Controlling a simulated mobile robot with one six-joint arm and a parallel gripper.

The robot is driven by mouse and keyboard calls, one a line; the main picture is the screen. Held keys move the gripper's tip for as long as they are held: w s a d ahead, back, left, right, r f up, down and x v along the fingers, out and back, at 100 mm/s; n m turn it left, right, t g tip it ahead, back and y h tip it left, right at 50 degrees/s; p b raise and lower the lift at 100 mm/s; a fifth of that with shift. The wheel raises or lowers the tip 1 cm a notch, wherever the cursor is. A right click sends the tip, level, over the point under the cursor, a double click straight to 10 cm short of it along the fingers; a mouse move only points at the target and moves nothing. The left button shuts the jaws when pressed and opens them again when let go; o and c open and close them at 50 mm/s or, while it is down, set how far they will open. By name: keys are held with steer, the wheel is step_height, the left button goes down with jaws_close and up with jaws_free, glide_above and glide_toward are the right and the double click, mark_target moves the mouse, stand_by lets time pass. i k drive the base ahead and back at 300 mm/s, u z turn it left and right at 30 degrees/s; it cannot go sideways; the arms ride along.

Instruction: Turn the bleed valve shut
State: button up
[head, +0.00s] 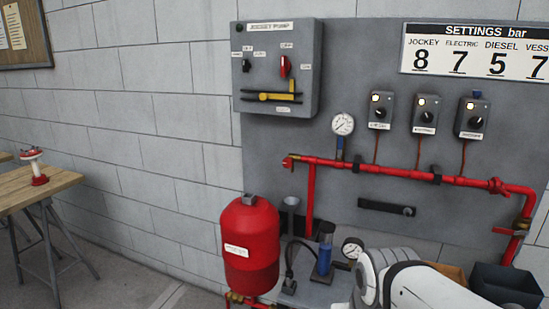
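No part in view carries a readable "bleed valve" label. A small brass-and-red fitting (290,162) sits at the left end of the red pipe on the grey board. A valve with a red lever (509,231) is on the pipe's downward leg at the far right. More small brass and red fittings (240,298) show under the red vessel, cut off by the bottom edge. I cannot tell which of these is the bleed valve. My white arm fills the bottom right, and my gripper is out of view.
A red vessel (251,245) stands in front of the wall. A grey control box (277,69) hangs above it. A gauge (343,124) and several switch boxes are above the red pipe (400,174). A dark bin (507,287) is at right, a wooden bench (35,188) at left.

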mark_target(287, 162)
steer(key=z, duration=0.2)
steer(key=i, duration=1)
steer(key=z, duration=0.8)
